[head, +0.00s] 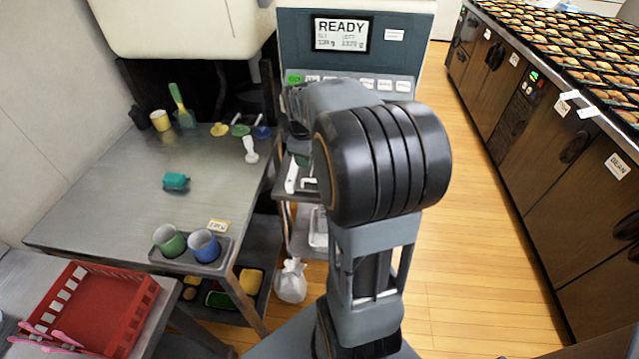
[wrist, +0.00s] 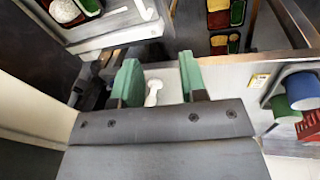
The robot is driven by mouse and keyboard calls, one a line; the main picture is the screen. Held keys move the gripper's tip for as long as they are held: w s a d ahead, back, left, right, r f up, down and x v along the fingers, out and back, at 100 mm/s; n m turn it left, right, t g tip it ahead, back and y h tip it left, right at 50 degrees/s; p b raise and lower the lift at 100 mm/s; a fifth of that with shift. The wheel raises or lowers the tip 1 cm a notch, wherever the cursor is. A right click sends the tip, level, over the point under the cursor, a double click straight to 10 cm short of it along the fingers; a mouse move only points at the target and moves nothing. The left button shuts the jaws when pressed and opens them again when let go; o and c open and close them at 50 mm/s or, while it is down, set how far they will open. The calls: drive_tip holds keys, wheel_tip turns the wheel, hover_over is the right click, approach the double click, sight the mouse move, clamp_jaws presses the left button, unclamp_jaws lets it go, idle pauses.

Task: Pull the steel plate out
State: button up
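I cannot clearly pick out a steel plate in either view; the area in front of the machine (head: 345,75) is partly hidden by my arm in the head view. My gripper (wrist: 160,80) shows in the wrist view with its two green fingers apart and nothing held between them. Past the fingers, a white scoop-like tool (wrist: 153,92) lies on the grey table; it also shows in the head view (head: 250,150). In the head view my gripper is hidden behind my arm. The machine's screen reads READY.
The grey table (head: 110,218) holds a teal block (head: 176,182), several scoops and a holder with a green cup (head: 169,241) and blue cup (head: 204,246). A red crate (head: 110,295) is at the lower left. Dark cabinets (head: 560,110) line the right; floor between is clear.

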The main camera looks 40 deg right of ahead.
drive_tip(key=shift+n, duration=0.9)
drive_tip(key=w+d+f, duration=0.1)
drive_tip(key=d+f, duration=0.1)
drive_tip(key=f, duration=0.3)
drive_tip(key=w+d+f+b, duration=0.1)
drive_tip(key=d+f, duration=0.2)
drive_tip(key=f, duration=0.3)
drive_tip(key=w+d+f, duration=0.1)
drive_tip(key=d+f, duration=0.1)
drive_tip(key=f, duration=0.3)
drive_tip(key=shift+w+d+f, duration=0.15)
drive_tip(key=shift+w+f, duration=0.05)
drive_tip(key=shift+f, duration=0.05)
clamp_jaws()
